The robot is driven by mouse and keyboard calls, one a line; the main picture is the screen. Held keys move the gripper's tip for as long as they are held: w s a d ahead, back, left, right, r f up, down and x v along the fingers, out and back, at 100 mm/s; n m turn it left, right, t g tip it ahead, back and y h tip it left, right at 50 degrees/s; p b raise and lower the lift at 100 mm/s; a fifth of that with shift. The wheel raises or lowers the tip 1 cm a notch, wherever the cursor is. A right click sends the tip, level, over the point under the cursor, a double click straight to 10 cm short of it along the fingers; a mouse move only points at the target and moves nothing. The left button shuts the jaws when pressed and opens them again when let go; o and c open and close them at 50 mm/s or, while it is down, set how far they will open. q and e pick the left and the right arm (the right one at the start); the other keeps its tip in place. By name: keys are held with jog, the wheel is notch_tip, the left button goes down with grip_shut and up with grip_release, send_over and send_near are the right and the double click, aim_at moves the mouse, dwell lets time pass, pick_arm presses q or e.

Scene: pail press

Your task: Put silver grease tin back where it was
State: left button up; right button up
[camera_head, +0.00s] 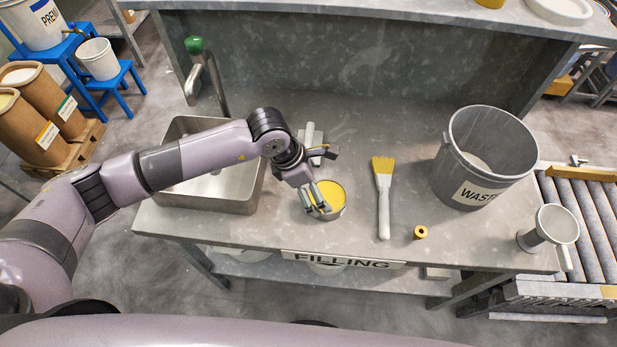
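The silver grease tin (341,211) is a small round metal tin with yellow contents. It stands upright on the grey bench near the front edge, above the "FILLING" sign. My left gripper (314,204) reaches down from the upper left to the tin's left side. Its fingers overlap the near-left rim, and one finger appears to lie over the yellow contents. I cannot tell whether the fingers are closed on the wall. The gripper hides the tin's left part. My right gripper is not in view.
A brush with yellow bristles (383,167) and a small yellow ring (420,232) lie right of the tin. A grey waste bin (460,180) and a metal cup (536,238) stand farther right. A steel sink (215,205) is left. A white-handled tool (309,134) lies behind my gripper.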

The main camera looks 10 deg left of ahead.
pick_arm(q)
jog(key=v, duration=0.5)
jog(key=shift+b, duration=0.35)
jog(key=shift+d+f, duration=0.1)
